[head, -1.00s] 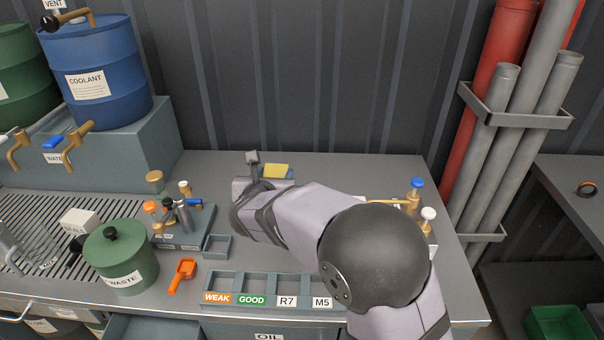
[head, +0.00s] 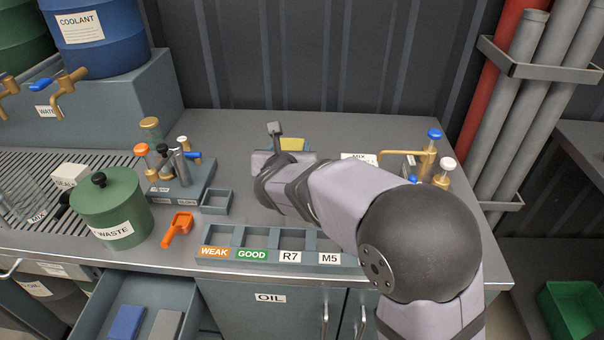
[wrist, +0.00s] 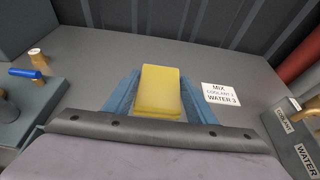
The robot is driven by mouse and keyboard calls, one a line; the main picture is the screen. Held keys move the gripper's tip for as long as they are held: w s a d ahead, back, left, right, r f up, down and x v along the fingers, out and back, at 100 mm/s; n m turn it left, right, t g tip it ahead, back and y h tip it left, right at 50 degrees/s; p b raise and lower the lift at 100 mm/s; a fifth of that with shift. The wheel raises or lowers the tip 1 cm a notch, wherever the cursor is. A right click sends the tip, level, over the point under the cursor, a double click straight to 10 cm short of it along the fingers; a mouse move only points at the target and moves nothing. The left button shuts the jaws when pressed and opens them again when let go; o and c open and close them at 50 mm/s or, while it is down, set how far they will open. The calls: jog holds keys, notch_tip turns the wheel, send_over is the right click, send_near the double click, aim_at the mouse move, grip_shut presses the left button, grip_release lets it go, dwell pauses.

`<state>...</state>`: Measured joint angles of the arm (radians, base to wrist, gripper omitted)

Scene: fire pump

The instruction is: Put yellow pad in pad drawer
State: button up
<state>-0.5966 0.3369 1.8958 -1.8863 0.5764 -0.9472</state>
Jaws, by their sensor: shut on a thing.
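The yellow pad (head: 293,144) shows just beyond my gripper in the head view, partly hidden by my arm. In the wrist view, the yellow pad (wrist: 160,88) sits between the two blue fingers of my gripper (wrist: 160,100), which is shut on it. Whether the pad touches the bench cannot be told. An open drawer (head: 152,292) under the bench at the lower left holds a blue pad (head: 127,322) and a grey pad (head: 167,325). Its front is cut off by the picture edge.
A labelled tray (head: 272,258) lies along the bench's front edge. An orange scoop (head: 178,228), a small empty tray (head: 216,201), a green waste pot (head: 112,210) and a bottle rack (head: 180,190) stand to the left. A brass tap and bottles (head: 430,160) stand at the right.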

jog(key=shift+f+b, duration=0.65)
jog(key=shift+f, duration=4.3)
jog(key=shift+f+b, duration=0.2)
jog(key=shift+b, duration=0.1)
jog(key=o, duration=1)
jog(key=shift+r, duration=0.2)
jog(key=shift+r+p, duration=0.1)
jog(key=shift+p, duration=0.25)
jog(key=v, duration=1)
jog(key=shift+s+a+r+b, duration=0.1)
jog(key=shift+s+b, duration=0.1)
jog(key=shift+b, duration=0.1)
jog(key=shift+o, duration=0.6)
jog(key=shift+s+r, duration=0.25)
jog(key=shift+s, duration=0.45)
